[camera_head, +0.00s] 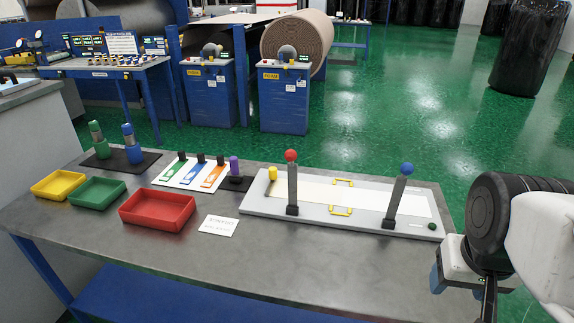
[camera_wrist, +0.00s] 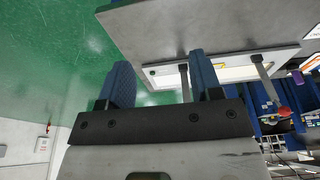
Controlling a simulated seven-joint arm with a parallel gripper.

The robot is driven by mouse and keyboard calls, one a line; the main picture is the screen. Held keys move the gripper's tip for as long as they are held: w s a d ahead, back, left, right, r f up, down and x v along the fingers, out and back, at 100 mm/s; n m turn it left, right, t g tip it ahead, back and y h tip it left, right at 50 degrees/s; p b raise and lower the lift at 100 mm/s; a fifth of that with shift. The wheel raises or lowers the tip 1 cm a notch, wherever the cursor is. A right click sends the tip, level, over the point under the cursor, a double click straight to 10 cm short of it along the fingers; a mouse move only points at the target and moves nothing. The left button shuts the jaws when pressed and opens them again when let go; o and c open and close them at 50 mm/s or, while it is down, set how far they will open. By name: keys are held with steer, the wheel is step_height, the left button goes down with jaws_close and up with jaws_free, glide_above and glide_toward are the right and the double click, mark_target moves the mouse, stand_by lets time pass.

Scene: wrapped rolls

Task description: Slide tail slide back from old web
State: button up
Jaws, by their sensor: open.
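A white and grey board (camera_head: 260,206) lies on the bench. It bears a pale strip (camera_head: 345,197) with two yellow handles (camera_head: 341,211), a red-knobbed lever (camera_head: 291,182) and a blue-knobbed lever (camera_head: 397,195). A yellow knob (camera_head: 272,174) stands at its left end. No label shows which part is the tail slide or the old web. My gripper (camera_head: 465,285) is off the bench's right end, right of the board. In the wrist view, my gripper (camera_wrist: 160,78) has its two blue fingers apart and nothing between them. The board (camera_wrist: 160,71) appears beyond the fingers, tilted.
On the bench (camera_head: 270,255) stand a red tray (camera_head: 157,222), a green tray (camera_head: 96,206) and a yellow tray (camera_head: 58,196). Behind are a white slider card (camera_head: 193,174), a purple knob (camera_head: 234,168) and two upright tools (camera_head: 128,145). The bench's front right is clear.

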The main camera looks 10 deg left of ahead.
steer(key=w+a+r+n, duration=0.1)
steer(key=w+a+r, duration=0.15)
steer(key=w, duration=0.55)
steer(key=w+a+r+n, duration=0.15)
steer(key=w+a, duration=0.25)
steer(key=w, duration=0.5)
steer(key=n+g, duration=0.3)
steer(key=n, duration=0.1)
glide_above(273, 168)
steer(key=f, duration=1.7)
steer(key=shift+s+d+f, duration=0.2)
steer(key=shift+d, duration=0.15)
steer(key=shift+w+a+f+n, duration=0.15)
steer(key=shift+a+f+n, duration=0.1)
steer(key=shift+a, duration=0.15)
steer(key=shift+f, duration=0.1)
steer(key=shift+f, duration=3.8)
